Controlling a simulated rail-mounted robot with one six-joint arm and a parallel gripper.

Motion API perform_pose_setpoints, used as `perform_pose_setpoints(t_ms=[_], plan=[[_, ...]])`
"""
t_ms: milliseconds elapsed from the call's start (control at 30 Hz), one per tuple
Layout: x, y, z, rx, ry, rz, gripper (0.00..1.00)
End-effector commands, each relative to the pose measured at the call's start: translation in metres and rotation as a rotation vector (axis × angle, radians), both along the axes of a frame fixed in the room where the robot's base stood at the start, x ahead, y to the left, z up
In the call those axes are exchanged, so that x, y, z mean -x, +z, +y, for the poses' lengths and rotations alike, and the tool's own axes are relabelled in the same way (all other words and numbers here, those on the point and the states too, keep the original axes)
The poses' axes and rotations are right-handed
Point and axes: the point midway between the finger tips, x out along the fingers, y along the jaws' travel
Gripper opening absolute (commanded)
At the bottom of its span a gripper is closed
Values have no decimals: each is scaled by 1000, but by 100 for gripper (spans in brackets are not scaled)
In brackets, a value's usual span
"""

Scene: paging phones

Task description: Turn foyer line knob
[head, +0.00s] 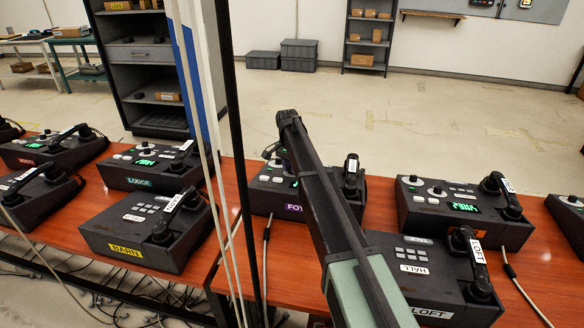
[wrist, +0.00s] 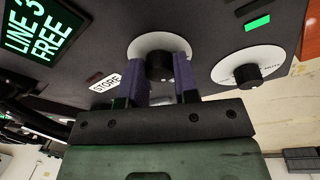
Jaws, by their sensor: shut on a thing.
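The foyer phone (head: 265,203) is a dark desk unit on the red-brown table, with a purple label reading "FOY" before my arm covers it. My arm reaches over it and hides much of its top in the head view. In the wrist view, the two purple fingers of my gripper (wrist: 160,70) stand on either side of a black knob (wrist: 159,66) on a white round dial (wrist: 138,46). The gripper is shut on this knob. A green-lit screen (wrist: 38,33) reads "LINE 3 FREE". A "STORE" label (wrist: 105,83) lies left of the fingers.
A second black knob (wrist: 248,75) on a white dial sits right of the gripper. Similar phones stand close by: Lodge (head: 148,168), Barn (head: 140,235) and Loft (head: 440,270). A handset (head: 351,175) stands just right of my arm. Thin poles and cables cross the head view.

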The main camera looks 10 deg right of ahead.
Motion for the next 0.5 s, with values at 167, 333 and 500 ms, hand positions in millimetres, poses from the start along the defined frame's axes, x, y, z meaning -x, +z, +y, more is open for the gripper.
perform_pose_setpoints(t_ms=[167, 333, 500], plan=[[0, 0, 0, 21, -81, 10, 5], [0, 0, 0, 31, -124, 15, 5], [0, 0, 0, 33, -141, 16, 5]])
